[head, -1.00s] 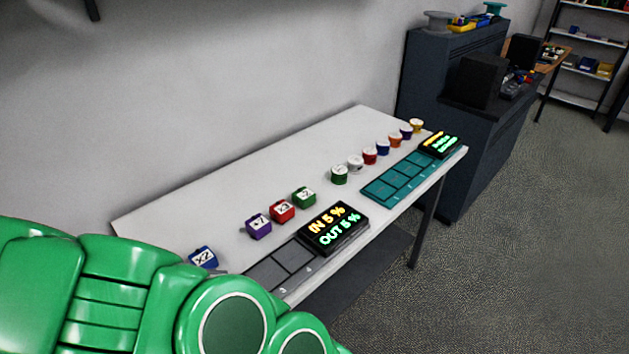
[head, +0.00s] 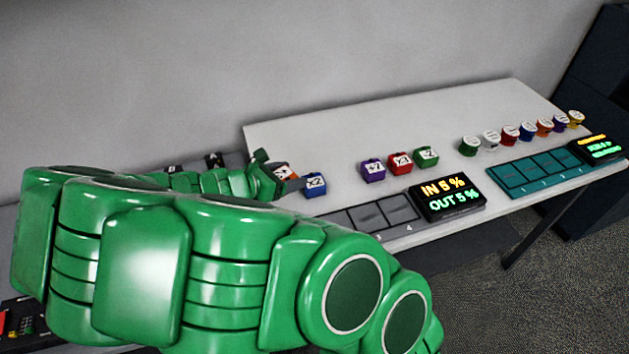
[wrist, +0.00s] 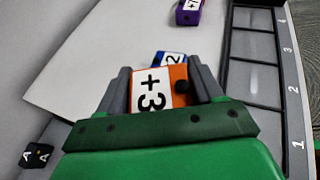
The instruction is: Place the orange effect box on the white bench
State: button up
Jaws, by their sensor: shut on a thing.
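The orange effect box (wrist: 178,78), with a white label reading +3, is between the two grey fingers of my gripper (wrist: 163,88) in the wrist view. My gripper is shut on it. In the head view the orange box (head: 283,171) shows partly, behind my gripper (head: 285,182) at the left end of the white bench (head: 290,135). In the wrist view the box is over or near the bench surface (wrist: 100,60); I cannot tell whether it touches. A blue box marked 2 (head: 315,185) is just right of it, and shows just beyond it in the wrist view (wrist: 165,60).
Purple (head: 373,170), red (head: 400,163) and green (head: 426,157) boxes stand along the bench. A grey slot tray (head: 372,217) with a display (head: 448,197) lies at the front edge. A small black lettered cube (wrist: 37,156) is at lower left in the wrist view. The back of the bench is clear.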

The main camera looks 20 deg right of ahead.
jog(key=shift+f, duration=3.85)
jog(key=o, duration=1.1)
jog(key=shift+o, duration=0.2)
jog(key=shift+v, duration=3.75)
